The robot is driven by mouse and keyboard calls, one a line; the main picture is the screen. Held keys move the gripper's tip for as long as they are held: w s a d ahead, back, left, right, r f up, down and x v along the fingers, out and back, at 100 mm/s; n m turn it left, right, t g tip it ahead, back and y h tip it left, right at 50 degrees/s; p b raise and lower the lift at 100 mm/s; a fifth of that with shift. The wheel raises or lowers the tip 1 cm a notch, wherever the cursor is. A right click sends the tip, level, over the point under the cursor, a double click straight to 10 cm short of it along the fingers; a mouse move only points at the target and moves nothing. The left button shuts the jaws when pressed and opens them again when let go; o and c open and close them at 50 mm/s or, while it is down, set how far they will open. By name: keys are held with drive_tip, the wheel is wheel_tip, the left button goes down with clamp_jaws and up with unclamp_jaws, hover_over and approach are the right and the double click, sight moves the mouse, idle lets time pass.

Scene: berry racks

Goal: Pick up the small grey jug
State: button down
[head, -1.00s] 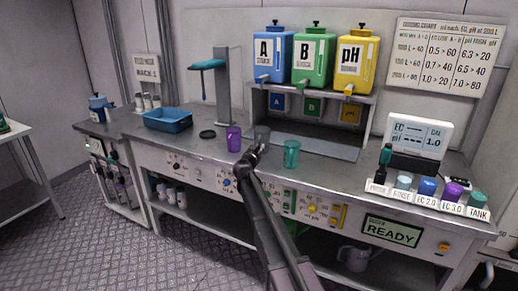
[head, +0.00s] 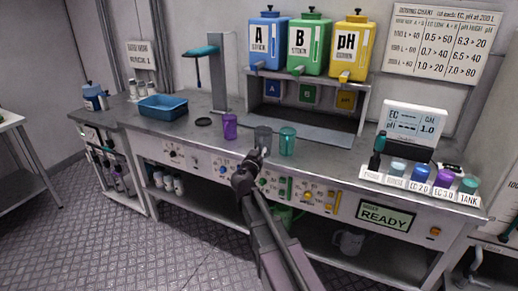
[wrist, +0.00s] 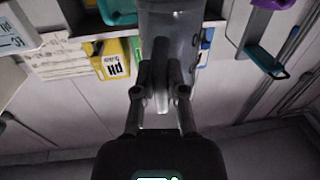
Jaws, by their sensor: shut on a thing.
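The small grey jug (head: 263,136) is see-through and shows in the head view between a purple cup (head: 229,126) and a teal cup (head: 287,141), at the front of the steel bench. My gripper (head: 259,155) is at its near side. In the wrist view my gripper (wrist: 161,92) is shut on the jug's handle, and the clear grey body (wrist: 172,25) rises out of the top of the picture. The jug looks about upright. Its base is partly hidden by my gripper, so I cannot tell whether it touches the bench.
A blue tray (head: 163,108), a black disc (head: 203,122) and a teal spout on a stand (head: 222,80) are at the left. Blue, green and yellow tanks (head: 352,48) stand on a rack behind. Labelled pots (head: 420,177) and a meter (head: 411,125) are right. Another grey jug (head: 348,241) is below.

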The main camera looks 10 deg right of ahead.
drive_tip(key=shift+s+r, duration=0.1)
drive_tip(key=shift+r, duration=0.05)
idle(0.6)
wheel_tip(320, 180, up, 13)
drive_tip(key=p, duration=1.3)
drive_tip(key=shift+r+p, duration=0.2)
drive_tip(key=shift+p, duration=0.2)
drive_tip(key=shift+s, duration=0.15)
